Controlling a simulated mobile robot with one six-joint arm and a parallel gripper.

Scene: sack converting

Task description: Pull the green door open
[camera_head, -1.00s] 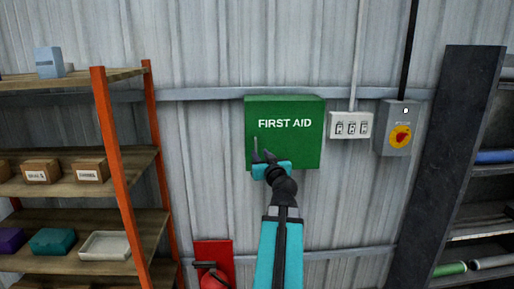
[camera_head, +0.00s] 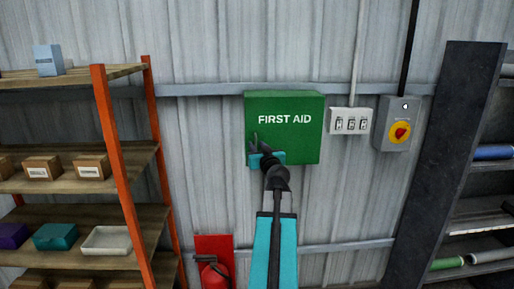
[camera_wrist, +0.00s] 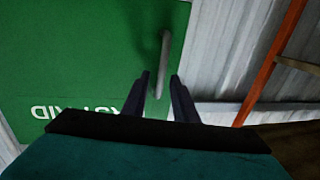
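The green door (camera_head: 297,136) is the front of a wall cabinet lettered FIRST AID in white. It looks shut. In the wrist view the green door (camera_wrist: 75,55) fills the left side, its lettering upside down. A thin pale upright handle (camera_wrist: 165,50) stands near the door's edge. My gripper (camera_head: 257,140) is in front of the door's lower left part. In the wrist view my gripper (camera_wrist: 160,76) is open, and the handle's near end shows between its two dark fingertips. I cannot tell whether either finger touches it. In the head view my gripper hides the handle.
An orange-framed shelf (camera_head: 120,165) with boxes and trays stands left. A switch box (camera_head: 350,121) and a grey isolator with a red knob (camera_head: 397,125) are right of the cabinet. A dark rack (camera_head: 436,165) stands far right.

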